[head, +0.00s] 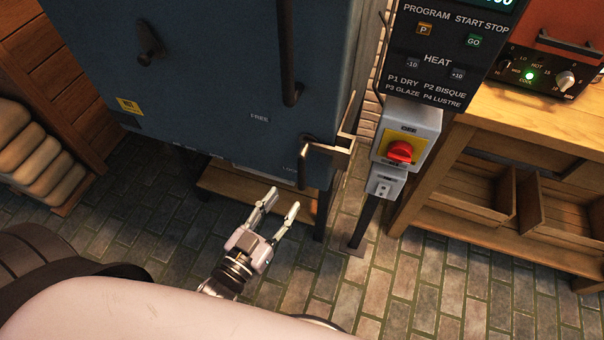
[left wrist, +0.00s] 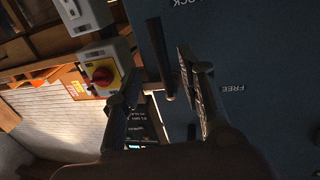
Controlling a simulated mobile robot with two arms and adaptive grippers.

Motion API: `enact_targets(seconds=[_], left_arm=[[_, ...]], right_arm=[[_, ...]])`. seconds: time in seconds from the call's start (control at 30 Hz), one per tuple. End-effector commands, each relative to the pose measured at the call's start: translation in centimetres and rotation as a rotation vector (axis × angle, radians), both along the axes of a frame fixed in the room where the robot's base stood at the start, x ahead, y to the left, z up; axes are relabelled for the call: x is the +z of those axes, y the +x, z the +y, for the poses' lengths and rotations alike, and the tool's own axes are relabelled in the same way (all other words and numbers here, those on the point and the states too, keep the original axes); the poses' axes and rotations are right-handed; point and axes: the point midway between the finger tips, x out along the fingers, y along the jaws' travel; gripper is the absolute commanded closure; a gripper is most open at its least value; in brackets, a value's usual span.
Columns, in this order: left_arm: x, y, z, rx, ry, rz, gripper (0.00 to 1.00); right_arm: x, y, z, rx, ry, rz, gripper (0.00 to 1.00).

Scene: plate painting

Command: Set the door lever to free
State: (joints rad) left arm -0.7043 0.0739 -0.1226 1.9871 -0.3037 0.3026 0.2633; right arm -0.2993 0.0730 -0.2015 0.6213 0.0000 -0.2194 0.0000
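The dark door lever (head: 303,165) is on the lower right of the blue kiln door (head: 200,70). It hangs down, its end beside the LOCK label, which is partly hidden; the FREE label (head: 259,118) is up and left. My left gripper (head: 281,200) is open and empty, just below and in front of the lever in the head view. In the left wrist view, which is upside down, the lever (left wrist: 158,50) shows between the two spread fingers, with FREE (left wrist: 233,88) to the right. Contact cannot be told. My right gripper is not in view.
A long vertical handle (head: 290,55) is above the lever. To the right are the control panel (head: 440,50), a grey switch box (head: 407,130) with a red knob on a post, and a wooden bench (head: 500,120). The paved floor (head: 330,290) below is open.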

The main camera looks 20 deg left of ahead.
Motion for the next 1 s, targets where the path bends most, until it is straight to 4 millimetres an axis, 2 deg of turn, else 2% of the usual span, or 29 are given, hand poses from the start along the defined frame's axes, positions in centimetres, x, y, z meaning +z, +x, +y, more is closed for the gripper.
enact_targets(seconds=[0.03,0.2,0.4,0.6,0.87,1.0], left_arm=[[0.2,1.2,-0.3,0.000,0.001,-0.005,0.64],[0.2,4.5,-1.1,0.000,-0.001,-0.004,0.64],[0.1,7.4,-1.7,0.000,0.001,-0.001,0.64],[0.0,8.7,-2.1,0.000,0.000,0.000,0.64],[0.0,8.9,-2.1,0.000,0.000,0.001,0.64],[0.0,8.8,-2.1,0.000,0.000,0.001,0.71]], right_arm=[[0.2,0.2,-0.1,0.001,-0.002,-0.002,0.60],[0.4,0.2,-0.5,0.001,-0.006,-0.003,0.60],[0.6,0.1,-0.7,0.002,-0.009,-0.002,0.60],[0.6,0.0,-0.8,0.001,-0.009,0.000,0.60],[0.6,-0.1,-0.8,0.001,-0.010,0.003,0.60],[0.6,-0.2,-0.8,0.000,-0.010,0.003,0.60]])
